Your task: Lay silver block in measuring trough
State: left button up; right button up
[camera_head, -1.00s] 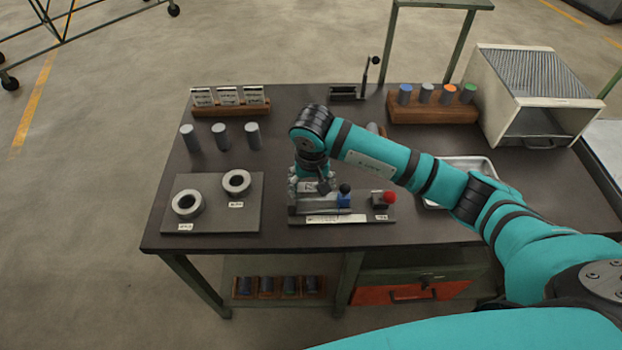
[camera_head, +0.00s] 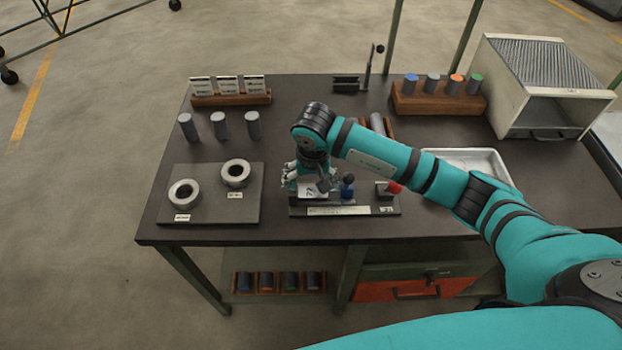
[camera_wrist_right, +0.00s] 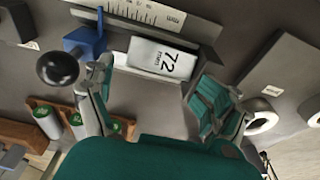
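The silver block (camera_wrist_right: 163,59), marked 72, lies in the measuring trough (camera_wrist_right: 204,28) beside the ruler scale and near the blue slider (camera_wrist_right: 86,40). In the head view the block (camera_head: 307,191) shows partly below my right gripper (camera_head: 308,181), at the left part of the trough (camera_head: 338,211). A red-ended piece (camera_head: 388,188) stands at the trough's right end. In the right wrist view my right gripper's fingers (camera_wrist_right: 155,95) are spread, one on each side of the block, with gaps between. My left gripper is not in view.
A grey plate (camera_head: 210,212) with two rings lies left of the trough. Several grey cylinders (camera_head: 219,126) stand behind it. A wooden rack (camera_head: 438,100) with coloured-top cylinders, a metal tray (camera_head: 470,158) and a furnace-like box (camera_head: 540,90) are to the right.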

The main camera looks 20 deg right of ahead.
aim_at(312, 191)
jog(key=shift+o, duration=0.7)
jog(key=shift+s+d+f+g, duration=0.15)
jog(key=shift+s+f+g, duration=0.15)
jog(key=shift+s+f, duration=0.4)
jog(key=shift+w, duration=0.2)
jog(key=r, duration=0.9)
jog(key=shift+s+a, duration=0.15)
jog(key=shift+a, duration=0.1)
